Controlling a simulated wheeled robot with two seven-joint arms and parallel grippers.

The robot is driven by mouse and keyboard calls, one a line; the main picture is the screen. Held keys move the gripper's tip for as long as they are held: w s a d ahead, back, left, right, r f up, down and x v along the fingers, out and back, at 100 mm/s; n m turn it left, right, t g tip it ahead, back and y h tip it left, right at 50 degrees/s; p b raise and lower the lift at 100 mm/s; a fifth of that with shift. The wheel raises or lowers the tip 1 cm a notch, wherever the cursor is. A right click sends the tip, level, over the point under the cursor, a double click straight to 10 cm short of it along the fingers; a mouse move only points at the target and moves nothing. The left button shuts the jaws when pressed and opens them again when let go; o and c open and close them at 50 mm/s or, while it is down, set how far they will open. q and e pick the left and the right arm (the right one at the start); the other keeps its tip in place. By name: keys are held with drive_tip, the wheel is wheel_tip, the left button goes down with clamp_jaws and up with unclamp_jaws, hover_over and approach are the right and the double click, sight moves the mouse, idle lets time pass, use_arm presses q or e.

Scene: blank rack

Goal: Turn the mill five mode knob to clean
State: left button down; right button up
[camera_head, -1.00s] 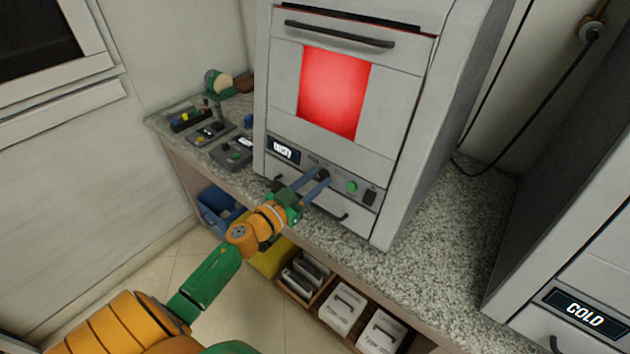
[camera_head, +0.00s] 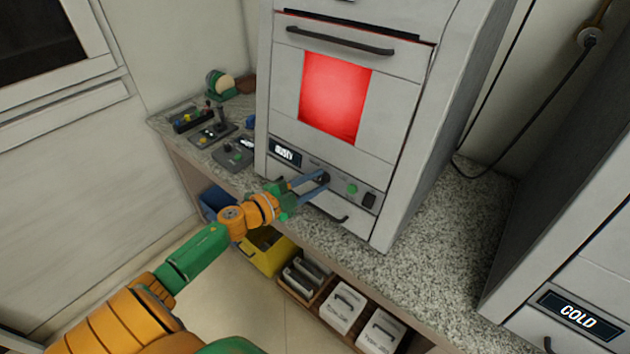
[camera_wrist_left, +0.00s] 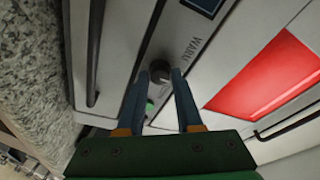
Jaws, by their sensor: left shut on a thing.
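The mode knob (camera_wrist_left: 159,72) is a dark round knob on the control strip of a grey machine (camera_head: 283,105) with a glowing red window. My left gripper (camera_head: 324,177) reaches the strip from the left, its blue fingers closed around the knob. In the left wrist view the fingertips (camera_wrist_left: 160,76) lie on either side of the knob. A word beside the knob in that view seems to read "WARM". The knob's pointer is hidden. The machine's small display (camera_head: 284,152) is too small to read surely. My right gripper is not in view.
A green button (camera_head: 352,189) and a dark switch (camera_head: 369,200) sit right of the knob. A bar handle (camera_head: 330,212) runs below. A second machine's display (camera_head: 580,315) reads "COLD". Small control boxes (camera_head: 212,132) stand left on the speckled counter (camera_head: 430,215).

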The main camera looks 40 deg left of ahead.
use_arm(q)
drive_tip(key=m+p, duration=0.1)
drive_tip(key=m, duration=0.2)
drive_tip(key=m+g+p, duration=0.1)
drive_tip(key=m, duration=0.2)
drive_tip(key=shift+r+m, duration=0.2)
drive_tip(key=shift+m, duration=0.1)
drive_tip(key=m+g+p, duration=0.1)
drive_tip(key=m+p, duration=0.1)
drive_tip(key=m, duration=0.2)
drive_tip(key=shift+m+y, duration=0.3)
drive_tip(key=shift+m+g, duration=0.3)
drive_tip(key=c, duration=0.6)
unclamp_jaws()
drive_tip(key=v, duration=0.7)
